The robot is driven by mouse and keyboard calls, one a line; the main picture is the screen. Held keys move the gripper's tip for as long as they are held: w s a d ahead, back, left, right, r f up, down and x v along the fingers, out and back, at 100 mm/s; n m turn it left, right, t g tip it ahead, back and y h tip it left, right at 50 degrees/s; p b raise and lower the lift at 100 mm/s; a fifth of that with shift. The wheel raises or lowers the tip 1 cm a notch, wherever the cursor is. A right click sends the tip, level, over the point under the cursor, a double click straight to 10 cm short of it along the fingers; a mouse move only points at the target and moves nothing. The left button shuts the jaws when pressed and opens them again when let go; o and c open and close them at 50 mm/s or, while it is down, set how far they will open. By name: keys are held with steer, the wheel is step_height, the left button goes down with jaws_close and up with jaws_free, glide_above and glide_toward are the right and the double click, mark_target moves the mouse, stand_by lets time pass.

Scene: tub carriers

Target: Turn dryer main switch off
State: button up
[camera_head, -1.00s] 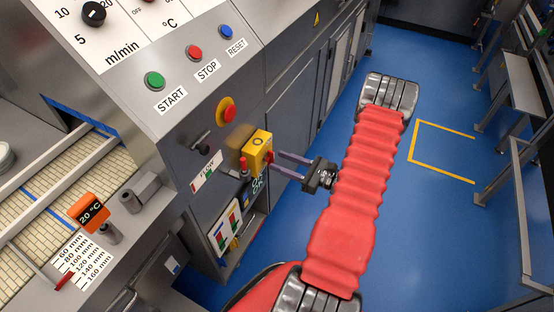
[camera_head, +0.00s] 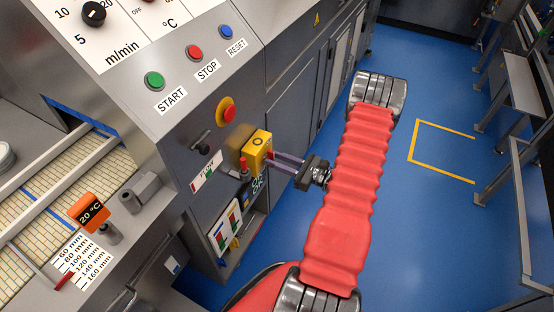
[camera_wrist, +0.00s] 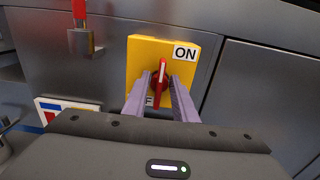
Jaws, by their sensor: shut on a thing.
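The main switch is a yellow box (camera_head: 256,148) on the side of the grey dryer cabinet. In the wrist view its yellow plate (camera_wrist: 137,58) bears "ON" at the upper right, and a lower label is mostly hidden by a finger. Its red knob (camera_wrist: 161,76) stands close to upright with a white line on it. My gripper (camera_wrist: 160,84) has its two pale fingers on either side of the knob, shut on it. In the head view my gripper (camera_head: 272,161) reaches the box from the right, and the knob is largely hidden.
A yellow-ringed red button (camera_head: 226,111) sits above on the cabinet. START (camera_head: 154,81), STOP (camera_head: 194,52) and RESET (camera_head: 226,32) buttons are on the sloped panel. Blue floor (camera_head: 400,230) is free to the right.

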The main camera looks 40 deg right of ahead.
steer(key=shift+d, duration=0.15)
steer(key=shift+c, duration=1.1)
steer(key=shift+m, duration=0.5)
steer(key=shift+m, duration=0.3)
steer(key=shift+c, duration=0.3)
steer(key=shift+w+d+m, duration=0.15)
steer(key=shift+m, duration=2.05)
steer(key=shift+r, duration=0.15)
steer(key=o, duration=1)
